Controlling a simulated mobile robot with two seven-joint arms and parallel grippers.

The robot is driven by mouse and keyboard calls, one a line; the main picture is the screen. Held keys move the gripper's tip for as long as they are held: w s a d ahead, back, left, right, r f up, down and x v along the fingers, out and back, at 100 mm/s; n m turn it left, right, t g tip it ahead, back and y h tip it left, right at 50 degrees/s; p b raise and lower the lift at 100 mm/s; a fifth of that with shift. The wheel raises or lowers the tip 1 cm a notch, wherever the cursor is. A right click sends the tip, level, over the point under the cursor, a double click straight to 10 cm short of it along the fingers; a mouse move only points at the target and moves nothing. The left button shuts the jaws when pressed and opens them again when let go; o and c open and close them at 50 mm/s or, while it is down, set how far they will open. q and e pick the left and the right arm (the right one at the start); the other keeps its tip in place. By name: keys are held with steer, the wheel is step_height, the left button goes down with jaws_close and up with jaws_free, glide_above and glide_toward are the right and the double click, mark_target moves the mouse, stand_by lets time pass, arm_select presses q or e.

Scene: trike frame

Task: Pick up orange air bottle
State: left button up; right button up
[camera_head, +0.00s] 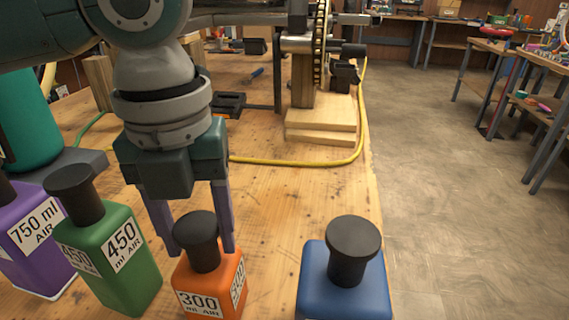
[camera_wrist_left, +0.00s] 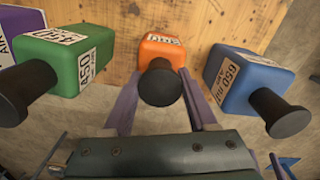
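The orange air bottle (camera_head: 235,283), labelled 300 ml with a black cap, stands upright on the wooden table at the bottom middle of the head view. It also shows in the left wrist view (camera_wrist_left: 153,52), its black cap towards the camera. My left gripper (camera_head: 201,248) points down over it, open, with one purple finger on each side of the cap and upper bottle. In the left wrist view the left gripper (camera_wrist_left: 160,88) has the bottle between its fingers; whether they touch it I cannot tell. My right gripper is out of view.
A green 450 ml bottle (camera_head: 130,275) and a purple 750 ml bottle (camera_head: 48,262) stand left of the orange one. A blue bottle (camera_head: 345,290) stands to its right near the table edge. A yellow hose (camera_head: 290,162) and wooden blocks (camera_head: 320,120) lie behind.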

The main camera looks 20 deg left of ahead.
arm_select(q)
jaws_close()
steer(key=shift+r, duration=0.15)
stand_by(0.5)
